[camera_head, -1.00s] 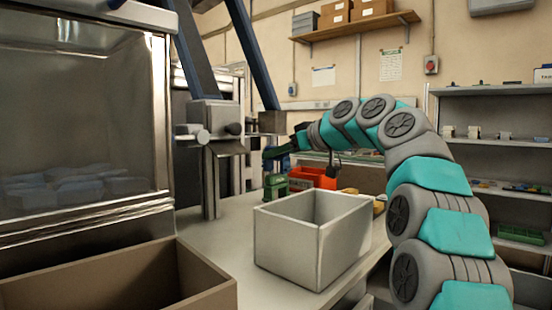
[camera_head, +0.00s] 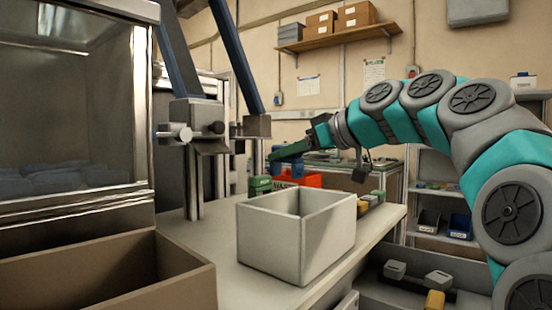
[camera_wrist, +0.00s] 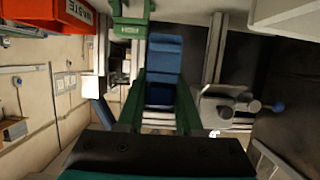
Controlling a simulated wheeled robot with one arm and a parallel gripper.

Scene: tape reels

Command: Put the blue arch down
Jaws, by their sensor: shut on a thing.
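My gripper (camera_head: 290,153), with green fingers, reaches out above the far part of the workbench in the head view. It is shut on the blue arch (camera_wrist: 163,60), which also shows below the fingers in the head view (camera_head: 297,168). In the wrist view the arch sits between the two green fingers (camera_wrist: 162,92) and sticks out past their tips. The arch is held up, above the bench top (camera_head: 205,238). Its full shape is partly hidden by the fingers.
A large open grey bin (camera_head: 297,235) stands on the bench nearer me. Beyond it are a red waste bin (camera_wrist: 75,15) and a green fixture (camera_wrist: 130,22). A metal post with a clamp (camera_head: 193,135) rises left of my gripper. A brown box (camera_head: 100,285) is front left.

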